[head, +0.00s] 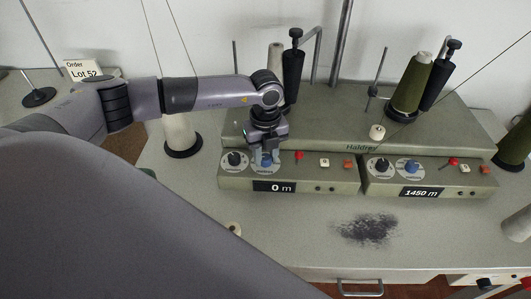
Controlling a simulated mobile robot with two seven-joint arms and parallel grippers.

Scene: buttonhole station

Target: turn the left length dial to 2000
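The left winder unit has a black knob (234,160) on a white scale and, right of it, a blue dial (266,159). Its display (280,187) reads 0 m. My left gripper (269,148) points down right at the blue dial and hides its upper part. I cannot tell whether the fingers touch the dial or how far apart they are. The right unit has a matching blue dial (410,167), and its display (422,192) reads 1450 m. My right gripper is not in view.
Red levers (299,155) and small buttons sit right of the dials. Thread cones, including a green one (412,84), stand on and around the machine. An order card (83,69) stands at the left. A dark lint patch (367,228) lies on the bare tabletop in front.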

